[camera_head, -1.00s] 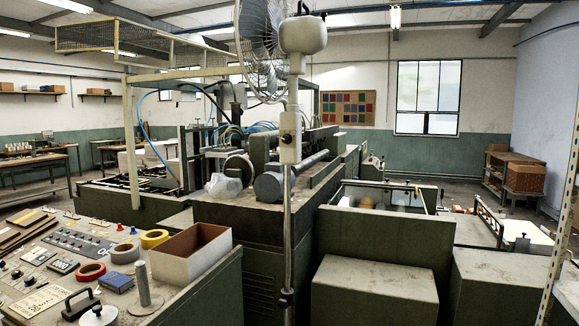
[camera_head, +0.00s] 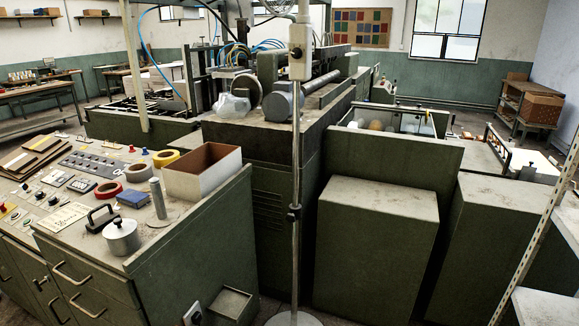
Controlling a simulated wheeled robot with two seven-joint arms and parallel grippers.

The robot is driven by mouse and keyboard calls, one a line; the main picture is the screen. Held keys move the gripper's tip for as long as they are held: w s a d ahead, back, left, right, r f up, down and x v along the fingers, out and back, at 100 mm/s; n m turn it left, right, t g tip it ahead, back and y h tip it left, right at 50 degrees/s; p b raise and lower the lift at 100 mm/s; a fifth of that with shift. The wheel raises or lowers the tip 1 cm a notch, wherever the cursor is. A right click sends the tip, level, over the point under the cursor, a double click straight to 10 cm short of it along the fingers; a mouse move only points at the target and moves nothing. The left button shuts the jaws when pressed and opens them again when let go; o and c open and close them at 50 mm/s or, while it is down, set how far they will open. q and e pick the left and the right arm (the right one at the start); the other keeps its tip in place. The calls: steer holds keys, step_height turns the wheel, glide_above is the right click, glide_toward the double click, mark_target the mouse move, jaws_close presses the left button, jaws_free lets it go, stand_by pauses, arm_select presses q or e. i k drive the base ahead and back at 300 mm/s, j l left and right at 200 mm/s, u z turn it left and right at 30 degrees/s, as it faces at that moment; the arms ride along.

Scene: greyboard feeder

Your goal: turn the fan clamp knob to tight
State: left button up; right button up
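The fan's pole (camera_head: 296,150) stands upright in the middle of the view, in front of the green machine. A dark clamp collar with a small knob (camera_head: 294,212) sits on the pole below its middle. Whether the knob is tight cannot be told at this size. A pale box (camera_head: 300,52) with a small dark knob on its side is near the pole's top. Only the lower edge of the fan cage shows at the top edge; the rest is out of view. The round base (camera_head: 294,319) shows at the bottom edge. Neither of my grippers is in view.
A green control desk (camera_head: 190,225) stands left of the pole, bearing tape rolls, a cardboard box (camera_head: 201,172) and a lidded metal pot (camera_head: 122,237). Green cabinets (camera_head: 375,250) stand close on the right. A small bin (camera_head: 231,306) and a wall-type socket (camera_head: 193,314) are low by the desk.

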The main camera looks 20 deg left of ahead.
mark_target(291, 218)
steer(key=u, duration=0.3)
steer(key=i+l+u, duration=0.1)
steer(key=u, duration=0.35)
steer(key=i+l+u, duration=0.25)
steer(key=u, duration=0.2)
steer(key=i+l+u, duration=0.2)
steer(key=u, duration=0.25)
steer(key=i+l+u, duration=0.1)
steer(key=l+u, duration=0.35)
steer(key=j, duration=0.1)
